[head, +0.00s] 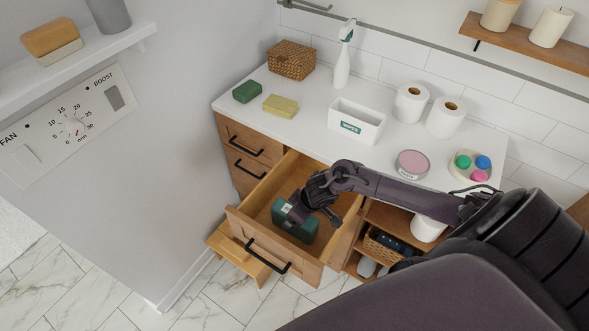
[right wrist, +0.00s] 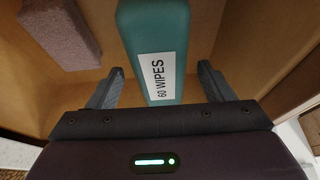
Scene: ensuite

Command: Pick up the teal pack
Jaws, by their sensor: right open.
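The teal pack (head: 297,228) lies inside the open wooden drawer (head: 335,259). In the right wrist view the teal pack (right wrist: 155,40) carries a white label reading "60 WIPES". My right gripper (head: 312,212) reaches down into the drawer over the pack and hides part of it. In the right wrist view my right gripper (right wrist: 160,85) is open, with one finger on each side of the pack's near end. Gaps show between the fingers and the pack, so it is not gripped. My left gripper is not in view.
A mauve block (right wrist: 62,30) lies in the drawer to the left of the pack. The drawer walls stand close around my gripper. The white counter (head: 300,115) above holds a white box (head: 357,122), soap bars, a spray bottle (head: 343,60) and paper rolls.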

